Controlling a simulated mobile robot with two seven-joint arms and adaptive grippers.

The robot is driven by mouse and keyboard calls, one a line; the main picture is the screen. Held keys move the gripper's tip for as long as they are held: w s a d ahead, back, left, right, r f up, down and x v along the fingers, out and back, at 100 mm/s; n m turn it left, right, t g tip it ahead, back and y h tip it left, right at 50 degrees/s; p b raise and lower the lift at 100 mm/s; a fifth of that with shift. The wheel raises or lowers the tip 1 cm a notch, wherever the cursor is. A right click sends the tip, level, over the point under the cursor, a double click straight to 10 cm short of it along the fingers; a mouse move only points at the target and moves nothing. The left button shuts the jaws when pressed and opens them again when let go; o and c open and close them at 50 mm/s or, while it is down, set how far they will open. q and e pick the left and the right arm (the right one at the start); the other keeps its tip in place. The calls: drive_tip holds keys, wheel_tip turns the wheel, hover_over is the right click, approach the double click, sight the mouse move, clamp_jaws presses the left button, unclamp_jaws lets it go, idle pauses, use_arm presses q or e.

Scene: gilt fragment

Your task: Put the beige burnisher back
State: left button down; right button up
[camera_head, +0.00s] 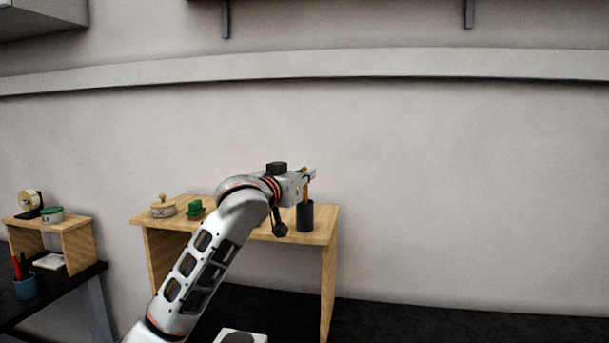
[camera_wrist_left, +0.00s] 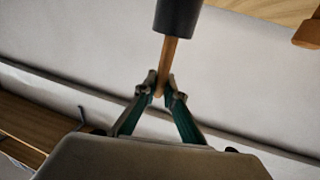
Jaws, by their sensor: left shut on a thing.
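My left gripper (camera_head: 307,177) is over the right end of a wooden shelf stand (camera_head: 325,222) in the head view. It is shut on a thin orange-brown stick, which I take as the burnisher (camera_head: 306,190). The stick is roughly upright, in line with a black cylindrical holder (camera_head: 304,217) on the stand. In the left wrist view the fingertips (camera_wrist_left: 161,90) pinch the stick (camera_wrist_left: 168,55), and its other end meets the black holder (camera_wrist_left: 177,14). I cannot tell how deep it sits inside. My right gripper is not in view.
A round wooden lidded pot (camera_head: 163,207) and a green object (camera_head: 195,208) stand on the stand's left part. A smaller wooden shelf (camera_head: 78,226) at far left holds a tape roll (camera_head: 29,201) and a green-lidded tin (camera_head: 52,214). A blue cup (camera_head: 26,287) stands below.

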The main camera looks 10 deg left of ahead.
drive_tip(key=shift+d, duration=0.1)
use_arm(q)
drive_tip(key=c, duration=2.1)
unclamp_jaws()
drive_tip(key=shift+c, duration=0.2)
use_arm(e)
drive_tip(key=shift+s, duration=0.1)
use_arm(q)
drive_tip(key=b+v, duration=0.1)
drive_tip(key=v, duration=1.1)
drive_tip(key=shift+b, duration=0.3)
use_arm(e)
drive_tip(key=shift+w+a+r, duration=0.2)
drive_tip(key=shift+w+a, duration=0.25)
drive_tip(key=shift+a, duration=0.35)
use_arm(q)
drive_tip(key=shift+s, duration=0.1)
